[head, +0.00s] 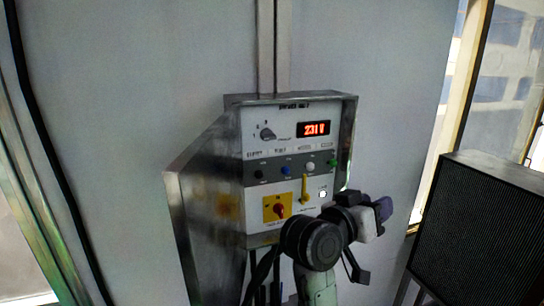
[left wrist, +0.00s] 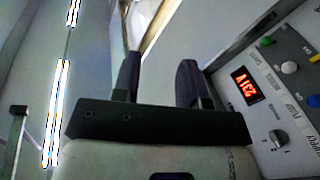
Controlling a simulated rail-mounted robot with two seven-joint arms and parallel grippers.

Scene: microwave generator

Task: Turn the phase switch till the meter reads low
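The phase switch (head: 267,134) is a dark rotary knob at the upper left of the panel, with small position marks around it. It also shows at the right of the left wrist view (left wrist: 279,137). The meter (head: 313,129) beside it reads 231 V in red digits; it also shows in the left wrist view (left wrist: 245,85). My left gripper (left wrist: 158,68) has its two dark fingers apart with nothing between them. It is beside the panel and does not touch the switch. In the head view my left arm stands before the panel's lower right. My right gripper is out of view.
The metal cabinet (head: 205,200) carries a row of coloured knobs, a yellow lever (head: 305,188) and a red switch on a yellow plate (head: 277,207). A black ribbed box (head: 480,230) stands at the right. The wall behind is plain.

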